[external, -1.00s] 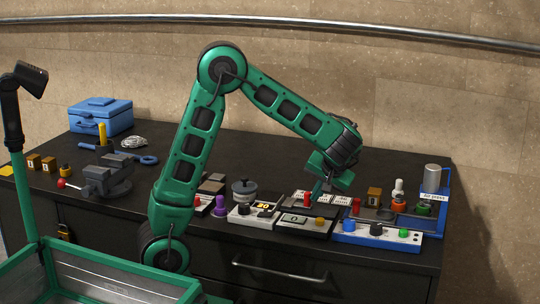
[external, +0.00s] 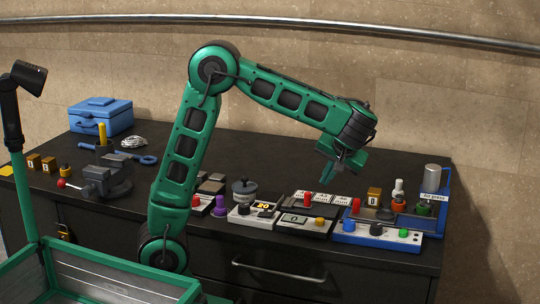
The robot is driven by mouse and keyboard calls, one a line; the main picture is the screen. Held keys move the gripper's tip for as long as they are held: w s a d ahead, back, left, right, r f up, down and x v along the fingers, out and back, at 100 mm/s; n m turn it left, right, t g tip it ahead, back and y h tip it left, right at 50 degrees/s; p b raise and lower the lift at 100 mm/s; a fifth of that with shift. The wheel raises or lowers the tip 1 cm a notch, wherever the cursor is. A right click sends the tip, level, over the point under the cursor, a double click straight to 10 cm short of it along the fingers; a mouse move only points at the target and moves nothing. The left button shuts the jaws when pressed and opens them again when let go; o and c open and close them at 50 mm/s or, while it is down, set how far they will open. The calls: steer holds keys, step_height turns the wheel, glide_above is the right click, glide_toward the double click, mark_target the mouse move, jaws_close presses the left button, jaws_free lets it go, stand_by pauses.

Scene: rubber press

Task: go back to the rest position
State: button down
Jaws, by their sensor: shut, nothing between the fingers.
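My gripper (external: 327,180) is at the end of the green arm, above the right part of the dark workbench (external: 250,160). Its fingers point down and to the left. They are shut with nothing between them. It hangs in the air over the row of small devices, apart from them. Below it is a panel with white labelled cards and a red knob (external: 308,200).
A blue press station (external: 435,212) with a metal cylinder stands at the right. A control strip (external: 350,238) with coloured knobs lies before it. A vise (external: 105,180) and blue toolbox (external: 101,117) are at the left. The green-framed bin (external: 95,262) is in front.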

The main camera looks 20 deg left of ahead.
steer(key=shift+a, duration=0.1)
stand_by(0.3)
steer(key=s+a+f+m+g+h, duration=0.1)
steer(key=s+a, duration=0.1)
steer(key=a, duration=0.5)
steer(key=s+a+f+m+g+h, duration=0.1)
steer(key=s+a+f+m+g, duration=0.1)
steer(key=a, duration=0.4)
steer(key=shift+m+g+h, duration=0.6)
steer(key=shift+g+h, duration=0.1)
steer(key=shift+h, duration=0.1)
steer(key=s+a+f, duration=0.1)
steer(key=s, duration=0.2)
steer(key=s+a, duration=0.2)
steer(key=s, duration=0.1)
steer(key=s+a+f, duration=0.1)
steer(key=s+a, duration=0.1)
steer(key=shift+s+a+f, duration=0.2)
steer(key=shift+s+f, duration=0.15)
steer(key=shift+s, duration=0.05)
steer(key=s+a+f+m+g+h, duration=0.1)
steer(key=s+f, duration=0.1)
steer(key=s, duration=0.5)
steer(key=shift+f, duration=0.15)
steer(key=shift+a, duration=0.1)
